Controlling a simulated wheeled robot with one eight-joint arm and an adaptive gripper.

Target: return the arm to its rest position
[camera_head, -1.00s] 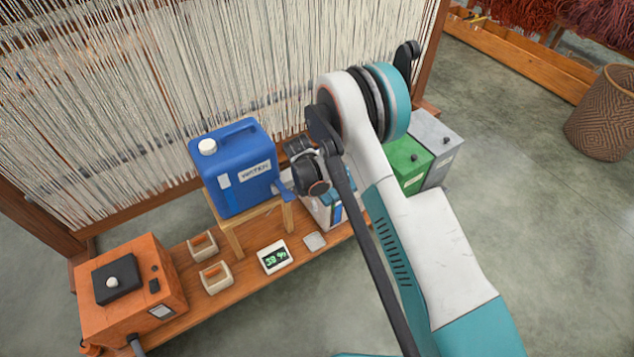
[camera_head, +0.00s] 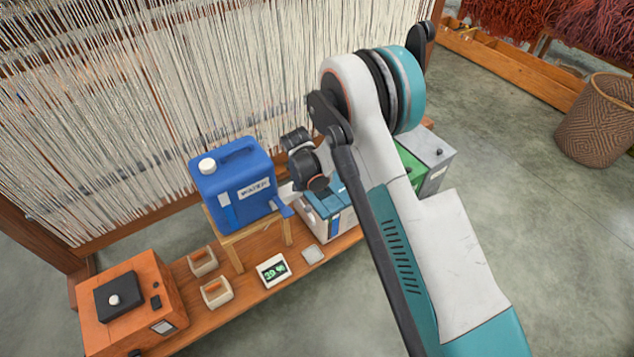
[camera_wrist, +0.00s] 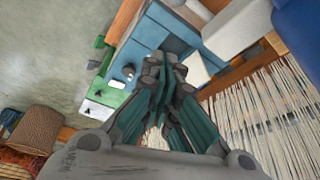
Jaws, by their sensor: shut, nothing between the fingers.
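My gripper (camera_wrist: 166,68) shows in the wrist view with its fingers together and nothing between them. Behind the fingertips in that view lies a blue-and-white box (camera_wrist: 150,35). In the head view my raised arm crosses the middle and right of the picture, and the fingers are hidden behind it. The blue-and-white box (camera_head: 327,212) stands on the bench there, partly covered by my arm. The blue water jug (camera_head: 236,185) stands on a small wooden stand just left of my wrist.
The loom's pale threads (camera_head: 150,90) rise behind the bench (camera_head: 185,283). Green and grey bins (camera_head: 438,158) stand behind my arm. A woven basket (camera_head: 597,120) stands right on open floor.

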